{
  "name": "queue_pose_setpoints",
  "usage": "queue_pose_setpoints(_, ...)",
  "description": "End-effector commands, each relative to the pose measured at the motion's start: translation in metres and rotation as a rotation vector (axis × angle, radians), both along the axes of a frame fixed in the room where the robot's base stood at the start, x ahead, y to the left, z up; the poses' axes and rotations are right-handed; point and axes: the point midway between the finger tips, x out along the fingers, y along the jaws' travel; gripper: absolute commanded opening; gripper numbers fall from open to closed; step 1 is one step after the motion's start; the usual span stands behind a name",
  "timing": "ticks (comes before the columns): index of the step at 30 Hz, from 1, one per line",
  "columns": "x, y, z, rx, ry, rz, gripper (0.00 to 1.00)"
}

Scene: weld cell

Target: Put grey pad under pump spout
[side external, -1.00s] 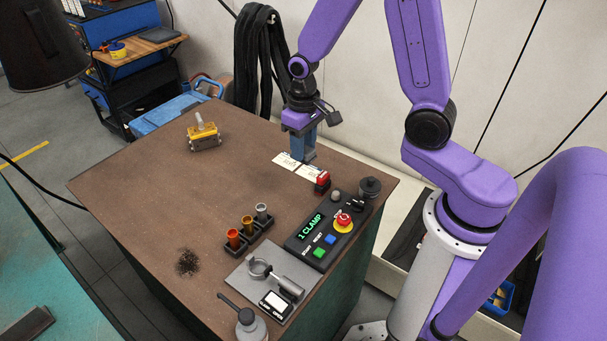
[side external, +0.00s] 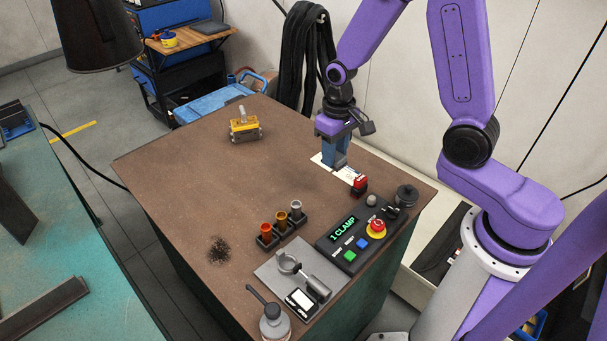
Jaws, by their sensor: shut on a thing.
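My gripper (side external: 335,158) points down at the back right of the brown bench, low over white printed cards (side external: 345,174). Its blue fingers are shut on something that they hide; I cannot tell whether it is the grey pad. I cannot make out a separate grey pad elsewhere. The pump bottle (side external: 275,325) stands at the bench's near corner, with its dark spout (side external: 256,293) pointing up and left in the picture. A grey plate (side external: 268,268) beside it carries a ring holder and a small white-faced device.
A red block (side external: 360,185) stands right of my gripper. The control box (side external: 350,240) reads "1 CLAMP". A rack of small cups (side external: 281,230), dark filings (side external: 219,250) and a yellow part (side external: 244,128) also lie on the brown bench (side external: 190,180). Its left middle is clear.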

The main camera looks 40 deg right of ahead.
Motion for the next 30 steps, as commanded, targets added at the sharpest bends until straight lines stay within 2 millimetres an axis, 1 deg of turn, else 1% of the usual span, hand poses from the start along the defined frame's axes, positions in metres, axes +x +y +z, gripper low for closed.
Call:
queue_pose_setpoints(1,0.003,0.008,-0.004,0.0,0.002,0.005,0.08)
queue_pose_setpoints(3,0.008,0.014,-0.007,0.0,0.001,0.003,0.08)
queue_pose_setpoints(6,0.017,0.019,-0.012,0.0,0.0,0.0,0.08)
queue_pose_setpoints(8,0.025,0.02,-0.016,0.0,0.0,-0.001,0.08)
queue_pose_setpoints(21,0.102,0.026,-0.051,0.0,0.0,-0.001,0.08)
queue_pose_setpoints(27,0.124,0.028,-0.08,0.0,0.002,-0.001,0.08)
queue_pose_setpoints(30,0.133,0.029,-0.091,0.0,0.001,-0.001,0.08)
